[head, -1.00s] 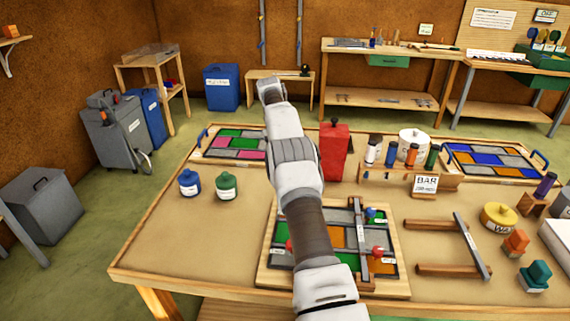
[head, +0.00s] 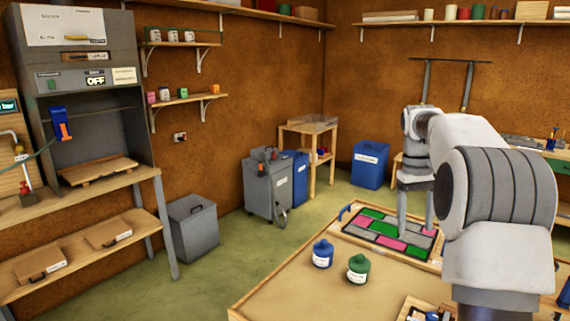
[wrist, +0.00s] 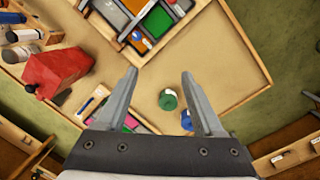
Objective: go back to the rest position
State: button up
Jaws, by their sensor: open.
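My gripper (head: 416,222) hangs at the end of my raised, bent arm in the head view, fingers downward, in front of the tray with green and pink panes (head: 366,229). In the wrist view my gripper (wrist: 158,74) is open, with two grey fingers well apart and nothing between them. It is above the worktable (wrist: 215,55), clear of the things on it.
A blue pot (head: 322,256) and a green pot (head: 358,269) stand on the worktable.

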jog(key=s+a+r+t, duration=0.2)
jog(key=s+a+r, duration=0.1)
jog(key=s+a, duration=0.3)
jog(key=s+a+r+t, duration=0.1)
jog(key=s+a+r, duration=0.3)
jog(key=s, duration=0.4)
jog(key=s+a+f+t, duration=0.1)
jog(key=s+a+f, duration=0.1)
jog(key=s, duration=0.6)
jog(key=s+a+f+t+y, duration=0.1)
jog(key=s+a+f+t, duration=0.1)
jog(key=s+f, duration=0.3)
jog(key=s+a, duration=0.1)
jog(key=s, duration=0.2)
jog(key=shift+a+f+m+t, duration=0.15)
jog(key=shift+a+m+t, duration=0.15)
jog(key=shift+m, duration=0.1)
jog(key=c, duration=0.3)
jog(key=shift+d, duration=0.1)
